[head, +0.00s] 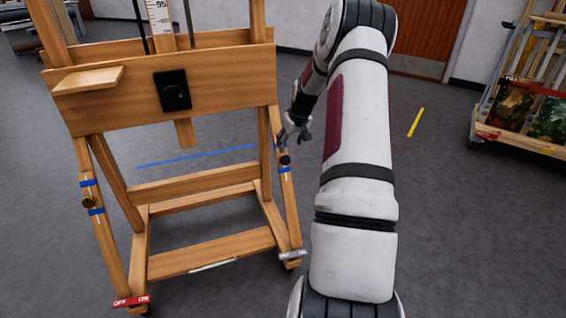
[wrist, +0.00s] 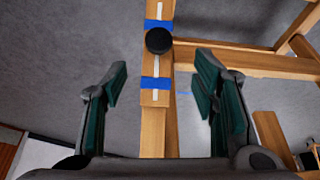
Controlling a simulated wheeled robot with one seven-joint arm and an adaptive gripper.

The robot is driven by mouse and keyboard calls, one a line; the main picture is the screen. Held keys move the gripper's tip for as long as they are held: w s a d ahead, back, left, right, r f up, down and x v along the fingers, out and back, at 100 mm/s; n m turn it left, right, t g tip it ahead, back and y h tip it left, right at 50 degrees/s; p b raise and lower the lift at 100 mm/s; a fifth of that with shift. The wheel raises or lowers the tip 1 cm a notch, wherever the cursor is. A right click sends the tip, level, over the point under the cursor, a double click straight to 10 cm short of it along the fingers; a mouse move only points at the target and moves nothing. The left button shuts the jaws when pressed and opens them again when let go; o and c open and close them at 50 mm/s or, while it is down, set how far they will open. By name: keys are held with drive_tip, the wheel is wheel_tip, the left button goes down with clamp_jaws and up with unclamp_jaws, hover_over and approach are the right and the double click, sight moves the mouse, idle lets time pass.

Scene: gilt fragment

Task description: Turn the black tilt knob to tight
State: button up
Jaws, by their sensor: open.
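The black tilt knob (head: 285,160) sits on the right leg of the wooden easel (head: 200,262). In the wrist view the round black knob (wrist: 158,40) lies over a pale slot in the leg, between two blue tape bands. My gripper (head: 295,132) is open and empty, just above the knob in the head view. In the wrist view its two green-padded fingers (wrist: 161,82) are spread to either side of the leg. The knob is beyond the fingertips, near the top of the picture, and appears untouched. I cannot see a marking for tight.
A rack with paintings (head: 525,115) stands at the right. Grey floor (head: 450,230) lies open between.

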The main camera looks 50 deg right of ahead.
sight(286, 159)
drive_tip(key=b+x, duration=0.3)
drive_tip(key=x, duration=0.7)
drive_tip(key=shift+d+f, duration=0.1)
drive_tip(key=shift+f, duration=0.15)
drive_tip(key=shift+c, duration=0.6)
drive_tip(key=c, duration=1)
